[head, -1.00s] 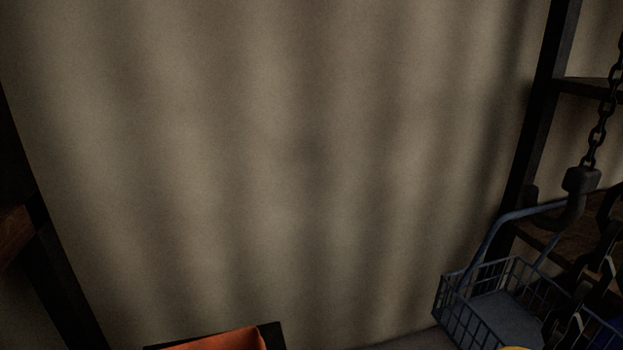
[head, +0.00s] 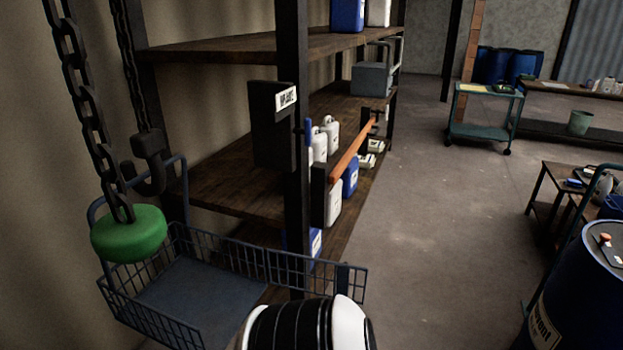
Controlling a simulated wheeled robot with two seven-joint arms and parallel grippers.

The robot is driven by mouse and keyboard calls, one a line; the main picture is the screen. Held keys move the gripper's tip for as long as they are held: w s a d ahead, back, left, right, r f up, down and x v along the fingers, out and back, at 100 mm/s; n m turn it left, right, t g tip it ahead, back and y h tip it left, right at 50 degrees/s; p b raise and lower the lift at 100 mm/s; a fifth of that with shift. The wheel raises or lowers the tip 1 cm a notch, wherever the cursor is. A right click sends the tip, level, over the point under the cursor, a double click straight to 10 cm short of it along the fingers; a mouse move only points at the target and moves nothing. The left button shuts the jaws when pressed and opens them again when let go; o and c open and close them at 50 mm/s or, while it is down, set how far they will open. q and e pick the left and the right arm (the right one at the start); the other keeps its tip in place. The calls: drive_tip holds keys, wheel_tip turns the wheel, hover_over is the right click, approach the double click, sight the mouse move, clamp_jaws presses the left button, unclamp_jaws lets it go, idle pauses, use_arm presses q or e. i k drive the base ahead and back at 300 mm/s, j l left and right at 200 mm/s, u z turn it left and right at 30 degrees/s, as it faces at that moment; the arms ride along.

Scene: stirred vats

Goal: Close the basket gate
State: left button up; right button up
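A blue-grey wire basket (head: 150,318) with a flat floor plate hangs at the lower left from a dark hook (head: 150,165) on a chain. Wire walls stand along its left and back. On the right, a wire panel (head: 318,273) that looks like the gate reaches past the floor plate's edge and appears swung outward. The right side of the floor looks unclosed. A black-and-white part of my own arm covers the basket's near right area at the bottom edge. Neither gripper's fingers show.
A green round knob (head: 128,236) hangs on a chain in front of the basket. A shelf post with a black labelled box (head: 273,127) stands behind the panel. An orange bar (head: 353,152) sticks out from the shelves. A blue drum (head: 588,290) stands at right; the floor between is clear.

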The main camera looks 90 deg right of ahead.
sight(341, 282)
drive_tip(key=k+l, duration=0.1)
drive_tip(key=l, duration=0.3)
drive_tip(key=k+l+u, duration=0.1)
drive_tip(key=l, duration=0.35)
drive_tip(key=k+l, duration=0.2)
drive_tip(key=l, duration=0.2)
drive_tip(key=k+l+u, duration=0.1)
drive_tip(key=l, duration=0.3)
drive_tip(key=k+l, duration=0.15)
drive_tip(key=l, duration=0.25)
drive_tip(key=k+l+u, duration=0.1)
drive_tip(key=l, duration=0.3)
drive_tip(key=k+l, duration=0.25)
drive_tip(key=l, duration=0.15)
drive_tip(key=k+l, duration=0.1)
drive_tip(key=l, duration=0.4)
drive_tip(key=k+l+u, duration=0.1)
drive_tip(key=l, duration=0.4)
drive_tip(key=k+l, duration=0.15)
drive_tip(key=l, duration=0.3)
